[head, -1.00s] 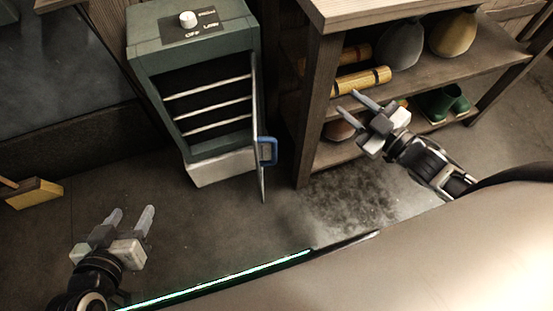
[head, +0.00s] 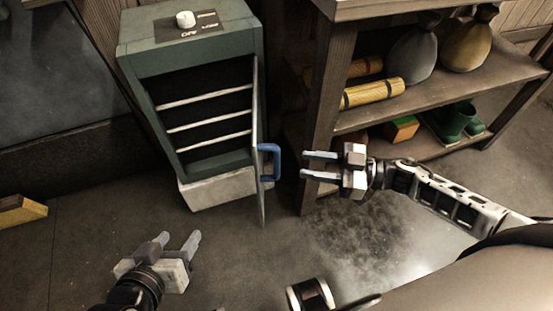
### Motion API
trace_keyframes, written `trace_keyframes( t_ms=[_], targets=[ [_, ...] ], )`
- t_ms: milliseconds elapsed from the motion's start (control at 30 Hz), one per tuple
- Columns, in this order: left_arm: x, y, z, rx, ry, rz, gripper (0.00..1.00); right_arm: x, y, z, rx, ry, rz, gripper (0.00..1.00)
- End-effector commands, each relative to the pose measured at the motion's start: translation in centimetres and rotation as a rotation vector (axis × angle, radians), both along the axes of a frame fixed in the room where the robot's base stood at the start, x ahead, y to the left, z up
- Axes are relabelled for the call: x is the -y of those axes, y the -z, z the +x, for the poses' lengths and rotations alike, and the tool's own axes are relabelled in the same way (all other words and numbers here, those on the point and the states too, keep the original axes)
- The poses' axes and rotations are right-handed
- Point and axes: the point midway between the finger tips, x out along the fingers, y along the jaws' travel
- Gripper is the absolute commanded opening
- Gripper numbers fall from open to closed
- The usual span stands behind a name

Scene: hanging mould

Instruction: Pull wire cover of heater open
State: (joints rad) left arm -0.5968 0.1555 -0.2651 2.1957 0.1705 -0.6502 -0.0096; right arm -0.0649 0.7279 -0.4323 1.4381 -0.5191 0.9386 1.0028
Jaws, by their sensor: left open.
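The green heater (head: 190,50) stands at the upper middle of the head view, its front showing a dark opening with several pale bars. Its wire cover (head: 260,205) is swung out from the right side and seen nearly edge-on. A blue handle (head: 277,162) sits on the cover's right face. My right gripper (head: 303,164) is open and empty, its fingers pointing left toward the handle with a small gap between them in the picture. My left gripper (head: 178,238) is open and empty, low in front of the heater.
A wooden shelf (head: 318,110) stands right of the heater, close to my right gripper. It holds yellow rolls (head: 372,93), sacks (head: 466,44) and green boots (head: 458,120). A yellow-edged block (head: 20,211) lies at far left. Floor before the heater is clear.

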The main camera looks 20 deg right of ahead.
Motion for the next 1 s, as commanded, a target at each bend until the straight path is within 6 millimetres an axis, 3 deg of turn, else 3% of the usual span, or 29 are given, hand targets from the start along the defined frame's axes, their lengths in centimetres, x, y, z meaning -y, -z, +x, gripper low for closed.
trace_keyframes(
  t_ms=[200,400,833,933,1000],
  targets=[
    [0.1,0.6,0.1,-0.010,0.005,-0.001,0.52,-4.2,0.0,2.2,0.004,0.000,0.003,0.32],
    [0.2,1.0,0.1,-0.016,0.008,-0.002,0.52,-6.5,0.0,3.3,0.002,0.002,0.001,0.32],
    [0.3,1.3,0.0,-0.024,0.011,0.000,0.52,-7.3,0.0,3.7,0.000,0.001,0.000,0.32],
    [0.3,1.3,0.0,-0.024,0.011,0.000,0.52,-7.3,0.0,3.7,0.000,0.002,0.000,0.05],
    [0.3,1.3,0.0,-0.024,0.011,0.000,0.52,-7.3,0.0,3.7,0.000,0.002,0.000,0.00]
  ],
)
